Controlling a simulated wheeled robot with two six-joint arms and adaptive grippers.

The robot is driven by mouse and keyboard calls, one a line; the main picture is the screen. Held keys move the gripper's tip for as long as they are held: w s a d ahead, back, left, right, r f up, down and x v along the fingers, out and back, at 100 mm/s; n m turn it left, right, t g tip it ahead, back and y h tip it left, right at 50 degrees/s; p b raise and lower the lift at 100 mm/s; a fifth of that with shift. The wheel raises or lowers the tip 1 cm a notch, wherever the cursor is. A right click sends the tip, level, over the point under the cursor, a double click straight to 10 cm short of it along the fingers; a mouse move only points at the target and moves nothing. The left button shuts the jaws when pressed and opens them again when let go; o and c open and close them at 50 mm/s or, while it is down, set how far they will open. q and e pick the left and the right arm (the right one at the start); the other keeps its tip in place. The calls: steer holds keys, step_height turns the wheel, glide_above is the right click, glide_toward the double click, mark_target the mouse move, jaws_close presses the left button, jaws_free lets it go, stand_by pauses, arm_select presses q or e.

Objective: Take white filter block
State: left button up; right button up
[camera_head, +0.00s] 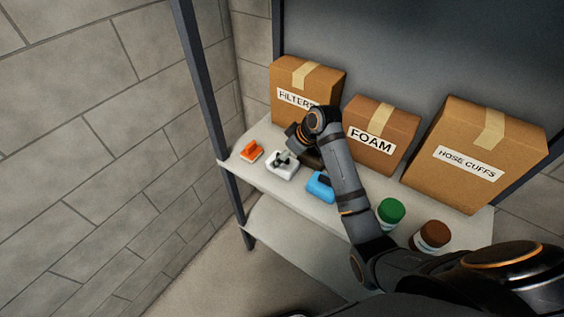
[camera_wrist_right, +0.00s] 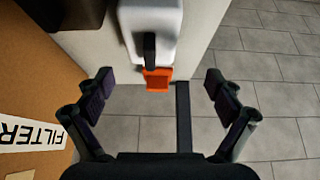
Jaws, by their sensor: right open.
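The white filter block (camera_head: 281,166) sits on the shelf near its front edge, between an orange block (camera_head: 251,151) and a blue block (camera_head: 320,186). In the right wrist view the white block (camera_wrist_right: 152,22) is at the top middle, with a dark upright handle on it. My right gripper (camera_head: 287,157) is above and close to the white block, partly covering it. In the wrist view my right gripper (camera_wrist_right: 158,80) is open, its fingers spread and nothing between them in grip. Whether a finger touches the block cannot be told. My left gripper is out of view.
Cartons marked FILTERS (camera_head: 303,86), FOAM (camera_head: 378,137) and HOSE CUFFS (camera_head: 475,155) stand along the back. A dark object (camera_wrist_right: 72,12) is beside the white block. A green-lidded jar (camera_head: 390,213) and a brown-lidded jar (camera_head: 431,236) stand right. A post (camera_head: 205,85) rises at the left.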

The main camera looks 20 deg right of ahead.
steer(key=shift+w+a+f, duration=0.15)
steer(key=shift+w+f, duration=0.15)
steer(key=shift+f, duration=0.3)
steer(key=shift+w+f, duration=0.4)
steer(key=shift+f, duration=0.05)
steer(key=shift+w+f+p, duration=0.3)
steer(key=shift+f+p, duration=0.15)
steer(key=shift+f, duration=0.1)
steer(key=shift+w+f+p, duration=0.3)
steer(key=shift+f+p, duration=0.15)
steer(key=shift+f, duration=0.05)
steer(key=shift+p+x, duration=0.3)
steer(key=shift+x, duration=0.9)
steer(key=shift+f, duration=0.45)
steer(key=shift+a, duration=0.1)
steer(key=c, duration=1.3)
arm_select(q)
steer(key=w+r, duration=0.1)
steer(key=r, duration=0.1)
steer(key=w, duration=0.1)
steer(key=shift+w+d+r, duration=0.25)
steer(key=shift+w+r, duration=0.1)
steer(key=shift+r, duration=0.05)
arm_select(e)
steer(key=shift+o, duration=0.2)
